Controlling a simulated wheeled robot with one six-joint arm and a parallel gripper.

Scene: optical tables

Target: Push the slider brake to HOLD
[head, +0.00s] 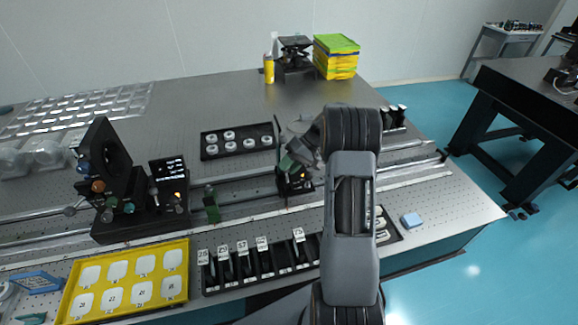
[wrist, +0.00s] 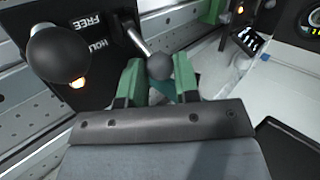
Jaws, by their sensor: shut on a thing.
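The slider brake is a short metal lever (wrist: 140,42) with a dark ball knob (wrist: 160,67), on a black plate (wrist: 108,75) in the wrist view. I cannot tell which label the lever is set to. In the head view my gripper (head: 288,165) is at the slider (head: 294,184) on the rail, and the arm partly hides it; the lever is too small to make out.
A larger black ball knob (wrist: 58,52) stands left of the gripper, with an orange light beside it. A green post (head: 211,205) stands on the rail to the left. A black slotted rack (head: 250,284) and a yellow tray (head: 68,308) lie in front. A black tray (head: 211,155) lies behind.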

